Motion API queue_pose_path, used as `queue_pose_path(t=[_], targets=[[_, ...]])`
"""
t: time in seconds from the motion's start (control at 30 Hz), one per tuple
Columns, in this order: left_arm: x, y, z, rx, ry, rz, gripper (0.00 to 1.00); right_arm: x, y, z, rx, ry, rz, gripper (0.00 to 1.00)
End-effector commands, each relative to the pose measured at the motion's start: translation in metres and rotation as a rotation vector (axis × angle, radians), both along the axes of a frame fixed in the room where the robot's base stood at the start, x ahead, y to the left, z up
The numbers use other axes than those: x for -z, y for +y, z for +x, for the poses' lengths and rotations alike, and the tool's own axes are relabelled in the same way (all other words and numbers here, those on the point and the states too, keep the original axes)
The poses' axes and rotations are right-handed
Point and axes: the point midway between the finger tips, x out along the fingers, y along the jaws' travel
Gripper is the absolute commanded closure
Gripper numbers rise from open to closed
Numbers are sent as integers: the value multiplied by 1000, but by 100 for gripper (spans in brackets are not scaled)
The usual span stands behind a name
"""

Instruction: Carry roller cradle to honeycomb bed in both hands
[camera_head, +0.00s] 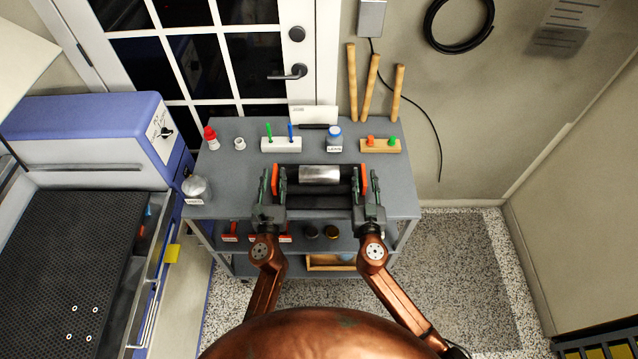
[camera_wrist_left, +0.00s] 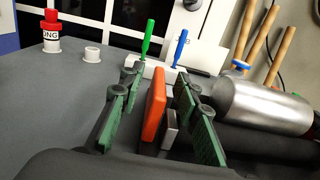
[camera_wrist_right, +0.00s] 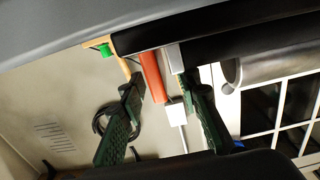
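The roller cradle (camera_head: 318,201) has dark rollers, a silver cylinder (camera_head: 320,174) lying on top and an orange plate at each end. It appears to rest on the grey cart top. My left gripper (camera_head: 271,183) is open, its fingers on either side of the left orange plate (camera_wrist_left: 155,106), with gaps showing in the left wrist view. My right gripper (camera_head: 368,183) is open, its fingers on either side of the right orange plate (camera_wrist_right: 153,76), also with gaps. The honeycomb bed (camera_head: 60,245) is the black perforated surface at the far left, inside the blue-and-white machine.
The cart top (camera_head: 400,190) also holds a red-capped bottle (camera_head: 211,138), a white holder (camera_head: 281,145) with drivers, a blue-lidded jar (camera_head: 335,138), a wooden block (camera_head: 380,146) and a labelled jar (camera_head: 196,188). Small rings (camera_head: 75,309) lie on the bed. The machine's front rail (camera_head: 150,270) edges the bed.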

Motion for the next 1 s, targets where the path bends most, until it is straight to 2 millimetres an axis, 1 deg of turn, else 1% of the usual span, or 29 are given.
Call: queue_pose_path(t=[0.03,0.17,0.47,0.57,0.9,0.93,1.0], targets=[[0,0,5,-1,1,0,70,0,1,6,-1,-1,-2,70],[0,0,13,0,0,-1,70,-1,1,14,-1,-1,-2,70],[0,0,15,0,1,-1,70,0,0,16,-1,0,-1,70],[0,0,15,0,1,-1,75,0,1,15,-1,0,-1,75],[0,0,15,0,1,-1,98,0,1,15,-1,0,-1,98],[0,0,15,0,1,-1,100,0,1,15,-1,0,-1,100],[0,0,15,0,1,-1,100,0,1,15,-1,0,-1,100]])
